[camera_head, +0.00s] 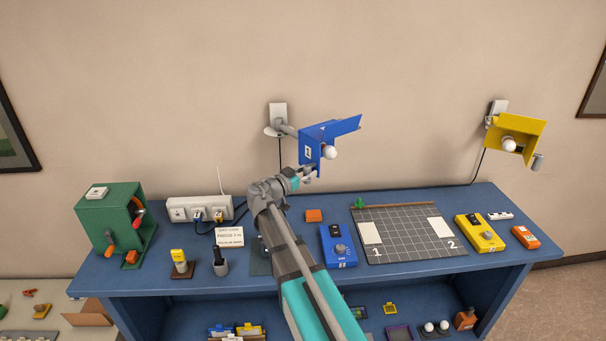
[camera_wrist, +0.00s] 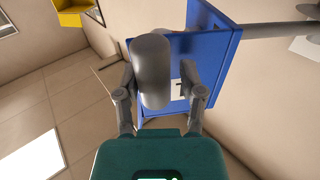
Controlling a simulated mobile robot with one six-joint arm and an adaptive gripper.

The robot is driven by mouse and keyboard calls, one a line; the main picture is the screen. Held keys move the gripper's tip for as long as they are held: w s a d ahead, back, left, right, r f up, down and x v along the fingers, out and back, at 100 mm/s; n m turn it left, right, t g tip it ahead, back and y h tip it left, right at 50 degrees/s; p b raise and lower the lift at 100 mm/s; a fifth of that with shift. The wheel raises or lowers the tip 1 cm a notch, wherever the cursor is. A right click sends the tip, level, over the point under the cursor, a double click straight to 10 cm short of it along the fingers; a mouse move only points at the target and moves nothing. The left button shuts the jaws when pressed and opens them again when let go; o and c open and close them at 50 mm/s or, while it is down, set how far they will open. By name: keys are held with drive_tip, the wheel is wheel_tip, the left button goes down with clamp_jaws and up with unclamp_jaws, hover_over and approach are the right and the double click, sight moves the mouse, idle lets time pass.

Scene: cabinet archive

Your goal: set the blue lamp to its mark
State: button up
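The blue lamp (camera_head: 316,136) hangs on a wall arm above the back edge of the bench, with a white bulb (camera_head: 329,152) at its open side and a small white label. Its blue shade fills the upper middle of the wrist view (camera_wrist: 222,45). My gripper (camera_head: 308,172) is just below the lamp in the head view. In the wrist view, its fingers (camera_wrist: 160,82) stand either side of a grey rounded handle (camera_wrist: 152,68). A gap shows between the handle and the right finger; contact on the left is unclear. The lamp's mark cannot be made out.
A yellow lamp (camera_head: 524,135) is on the wall at the right. The blue bench (camera_head: 290,205) holds a green machine (camera_head: 110,222), a power strip (camera_head: 199,209), a blue control box (camera_head: 338,246), a grid board (camera_head: 405,235) and a yellow control box (camera_head: 479,234).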

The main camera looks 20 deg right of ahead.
drive_tip(key=shift+o, duration=0.7)
drive_tip(key=shift+s, duration=0.1)
drive_tip(key=shift+s+a, duration=0.25)
drive_tip(key=shift+a, duration=0.1)
drive_tip(key=v, duration=1.1)
drive_tip(key=shift+a, duration=0.1)
